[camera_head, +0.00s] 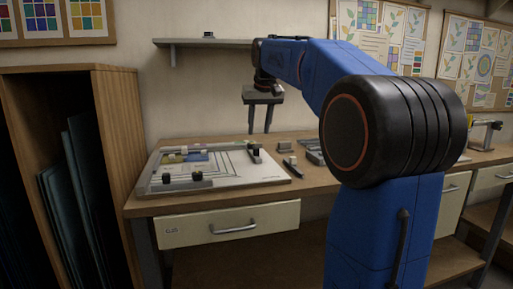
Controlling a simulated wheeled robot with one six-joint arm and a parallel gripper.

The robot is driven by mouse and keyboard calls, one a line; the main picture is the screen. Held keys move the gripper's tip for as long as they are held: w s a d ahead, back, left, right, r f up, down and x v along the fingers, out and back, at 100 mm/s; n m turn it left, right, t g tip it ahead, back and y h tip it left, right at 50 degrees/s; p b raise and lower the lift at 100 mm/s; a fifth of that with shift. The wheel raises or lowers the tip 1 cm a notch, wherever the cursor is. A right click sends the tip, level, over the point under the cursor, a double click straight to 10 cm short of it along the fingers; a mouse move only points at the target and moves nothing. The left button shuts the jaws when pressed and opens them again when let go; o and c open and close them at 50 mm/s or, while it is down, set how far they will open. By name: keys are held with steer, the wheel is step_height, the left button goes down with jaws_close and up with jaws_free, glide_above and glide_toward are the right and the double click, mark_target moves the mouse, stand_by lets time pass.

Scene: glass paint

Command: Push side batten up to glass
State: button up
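My gripper (260,130) hangs from my arm over the back right part of a white work board (235,178). Its two dark fingers point down with a gap between them, and nothing shows between them. A dark batten-like bar (256,154) with a lighter end lies on the board's right side, just below the fingers; whether they touch it I cannot tell. A grey bar (182,186) with two dark knobs lies along the front left.
The board rests on a wooden bench (305,190) with drawers. A small dark-and-light tool (290,161) and grey trays (314,152) lie right of the board. A wooden rack (112,120) of dark sheets stands at left. My arm hides the bench's middle right.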

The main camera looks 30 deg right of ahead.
mark_target(256, 149)
steer(key=x, duration=0.9)
jaws_close()
